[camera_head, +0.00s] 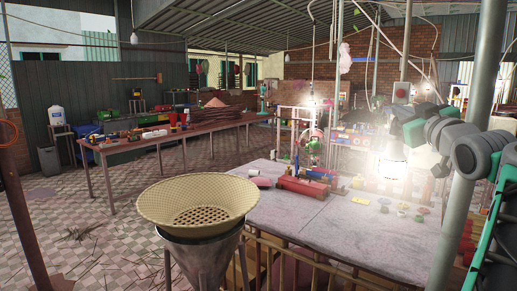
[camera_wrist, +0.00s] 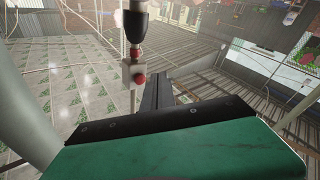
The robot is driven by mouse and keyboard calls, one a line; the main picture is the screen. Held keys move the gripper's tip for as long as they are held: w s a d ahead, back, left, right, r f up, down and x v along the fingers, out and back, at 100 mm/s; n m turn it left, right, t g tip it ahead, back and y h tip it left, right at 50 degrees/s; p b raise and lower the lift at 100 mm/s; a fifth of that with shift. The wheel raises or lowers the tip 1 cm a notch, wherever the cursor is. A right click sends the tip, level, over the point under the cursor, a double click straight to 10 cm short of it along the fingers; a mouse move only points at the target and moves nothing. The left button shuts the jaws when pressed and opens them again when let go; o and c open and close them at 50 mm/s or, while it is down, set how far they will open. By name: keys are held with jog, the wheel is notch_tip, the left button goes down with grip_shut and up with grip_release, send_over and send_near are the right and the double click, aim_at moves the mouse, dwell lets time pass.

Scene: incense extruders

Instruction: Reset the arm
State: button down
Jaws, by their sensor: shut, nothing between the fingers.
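My arm shows at the right edge of the head view, raised, with dark grey joints and green parts, close to a grey metal post (camera_head: 470,150). I cannot clearly make out the fingers there. In the wrist view my gripper (camera_wrist: 158,88) shows a green body, a black plate and dark fingers lying together. The fingers are shut with nothing between them. They point towards the far part of the hall, away from any table top.
A yellow woven basket (camera_head: 198,200) sits on a metal cone at the front. A grey table (camera_head: 330,222) bears a red machine (camera_head: 303,187) and small dishes. A long brown table (camera_head: 180,137) stands behind left. A small box with red knobs (camera_wrist: 134,73) appears near the fingers.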

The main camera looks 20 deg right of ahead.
jog(key=s+d+f+m+g+h, duration=0.1)
jog(key=s+d+f+m+g, duration=0.25)
jog(key=f, duration=0.65)
jog(key=s+d+f+m+g+h, duration=0.1)
jog(key=d+f+m+g, duration=0.4)
jog(key=f, duration=0.6)
jog(key=s+a+f+m+g+y, duration=0.15)
jog(key=s+f, duration=0.25)
jog(key=f, duration=0.5)
jog(key=s+a+f+g, duration=0.2)
jog(key=s+f+g, duration=0.15)
jog(key=f, duration=0.45)
jog(key=s+a+f+g+y, duration=0.1)
jog(key=s+a+f, duration=0.1)
jog(key=a+f, duration=0.45)
jog(key=s+a+f+n+g+y, duration=0.1)
jog(key=s+a+f+g, duration=0.15)
jog(key=a, duration=0.75)
jog(key=s+a+f+y, duration=0.2)
jog(key=s+a+f, duration=0.1)
jog(key=a+f, duration=0.4)
jog(key=w+a+r+n, duration=0.2)
jog(key=a+n, duration=0.1)
jog(key=a, duration=0.5)
jog(key=w+a+r+n+t, duration=0.1)
jog(key=a+n, duration=0.3)
jog(key=a, duration=0.4)
jog(key=shift+w+a+r+y, duration=0.35)
jog(key=shift+w+r, duration=0.15)
jog(key=shift+r, duration=0.15)
